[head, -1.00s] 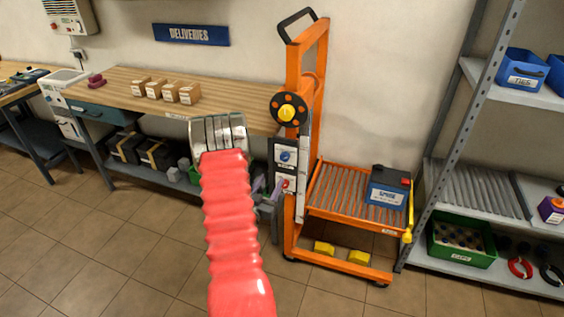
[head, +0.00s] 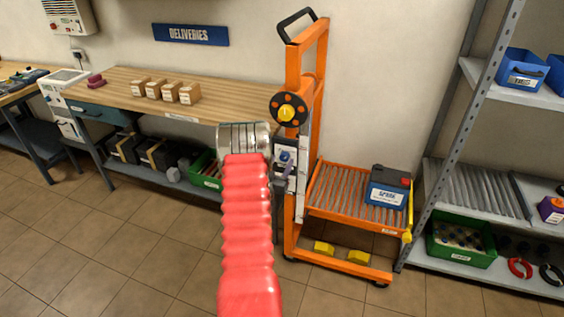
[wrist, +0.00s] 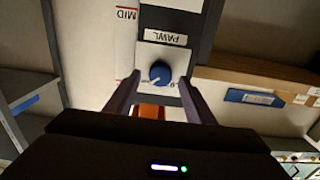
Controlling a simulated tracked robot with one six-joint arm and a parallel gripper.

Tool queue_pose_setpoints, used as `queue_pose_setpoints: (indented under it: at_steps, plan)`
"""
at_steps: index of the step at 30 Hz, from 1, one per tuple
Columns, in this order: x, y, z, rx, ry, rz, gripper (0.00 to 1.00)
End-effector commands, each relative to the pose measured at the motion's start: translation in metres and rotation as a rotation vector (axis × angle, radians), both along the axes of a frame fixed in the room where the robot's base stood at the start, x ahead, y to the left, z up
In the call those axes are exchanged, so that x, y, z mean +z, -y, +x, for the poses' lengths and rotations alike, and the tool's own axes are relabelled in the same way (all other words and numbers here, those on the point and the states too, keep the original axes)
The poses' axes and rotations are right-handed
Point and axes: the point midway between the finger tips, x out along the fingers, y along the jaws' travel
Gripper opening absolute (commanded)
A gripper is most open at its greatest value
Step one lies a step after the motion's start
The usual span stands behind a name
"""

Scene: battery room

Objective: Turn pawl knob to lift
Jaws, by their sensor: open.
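The pawl knob (wrist: 160,73) is a round blue knob on a white plate, under a label reading PAWL (wrist: 165,37) in the wrist view. It also shows in the head view (head: 285,157) on the side panel of the orange lift trolley (head: 300,200). My gripper (wrist: 158,85) is open, its two dark fingers reaching toward the knob from either side. The knob lies between the fingertips in the picture; I cannot tell whether they touch it. In the head view my red arm hides part of the panel.
A blue battery (head: 388,188) stands on the trolley's roller platform (head: 340,190). A black handwheel with a yellow hub (head: 287,112) sits above the panel. A wooden bench (head: 125,90) is at left, a metal shelf (head: 480,175) at right. The floor in front is clear.

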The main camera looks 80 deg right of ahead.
Motion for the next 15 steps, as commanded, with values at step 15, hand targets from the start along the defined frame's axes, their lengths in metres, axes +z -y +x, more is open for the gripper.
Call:
queue_pose_setpoints:
  at_steps: [15]
  plan:
    - [0.0003,0.014,-0.0006,0.001,0.0,0.0,0.47]
